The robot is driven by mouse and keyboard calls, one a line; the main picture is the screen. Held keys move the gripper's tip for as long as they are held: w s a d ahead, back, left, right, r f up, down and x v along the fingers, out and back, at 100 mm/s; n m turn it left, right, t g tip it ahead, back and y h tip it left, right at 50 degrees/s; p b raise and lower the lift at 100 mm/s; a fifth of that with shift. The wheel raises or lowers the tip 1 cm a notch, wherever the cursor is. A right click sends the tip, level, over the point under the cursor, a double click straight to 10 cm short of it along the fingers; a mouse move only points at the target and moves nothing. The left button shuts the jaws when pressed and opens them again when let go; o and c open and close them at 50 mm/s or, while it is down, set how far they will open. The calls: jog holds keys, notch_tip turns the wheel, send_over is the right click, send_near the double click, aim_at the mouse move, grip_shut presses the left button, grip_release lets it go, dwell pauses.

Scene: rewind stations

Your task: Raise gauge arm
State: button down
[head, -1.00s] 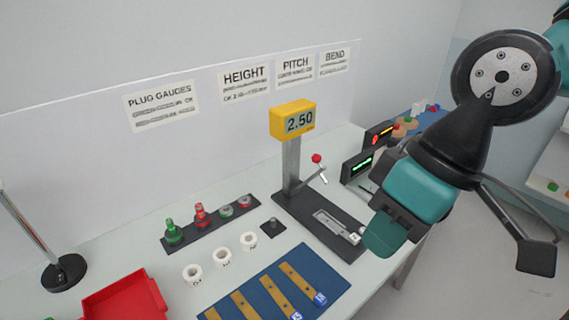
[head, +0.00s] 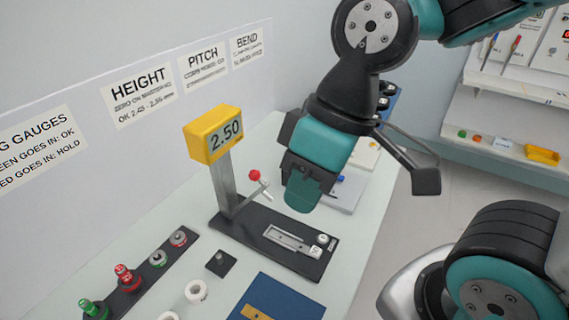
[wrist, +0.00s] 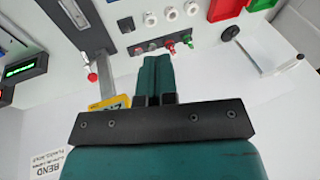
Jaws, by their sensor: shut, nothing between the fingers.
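The height gauge has a dark base (head: 240,222), a grey column (head: 223,182) and a yellow display (head: 212,134) reading 2.50. Its arm is a short lever with a red ball knob (head: 254,175), sticking out from the column on the right. My gripper (head: 303,200) is shut and empty, to the right of the knob and apart from it. In the wrist view my shut fingers (wrist: 156,72) point up the picture, and the red knob (wrist: 92,77) is to their left beside the column. The display (wrist: 108,103) is partly hidden behind my gripper there.
Green and red plug gauges (head: 122,272) stand on a dark strip left of the gauge. White rings (head: 196,291) and a blue mat (head: 283,298) lie in front. A grey-white device (head: 345,193) sits behind my gripper. A stocked shelf (head: 500,140) is at the right.

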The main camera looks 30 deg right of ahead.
jog(key=w+d+f+n+y+p, duration=0.1)
jog(key=w+d+f+n, duration=0.1)
jog(key=w+n, duration=0.25)
jog(key=w+d+f+n, duration=0.1)
jog(key=w+d+n, duration=0.25)
jog(key=w, duration=0.25)
jog(key=n+t+y+p, duration=0.1)
jog(key=n+y, duration=0.1)
jog(key=n, duration=0.7)
send_near(265, 185)
jog(key=s+d+r, duration=0.3)
jog(key=d, duration=0.1)
jog(key=w+a+f+p, duration=0.1)
jog(key=a+f+p, duration=0.1)
jog(key=w+a+f+p, duration=0.1)
jog(key=a+f+p, duration=0.1)
jog(key=a+f, duration=0.1)
jog(key=w+a+f+p, duration=0.1)
jog(key=a+f, duration=0.1)
jog(key=f, duration=0.1)
jog(key=shift+w+a+p, duration=0.15)
jog(key=shift+a+p, duration=0.2)
jog(key=shift+p, duration=0.05)
jog(key=shift+w+a+f, duration=0.1)
jog(key=shift+w+a, duration=0.2)
jog(key=shift+w, duration=0.2)
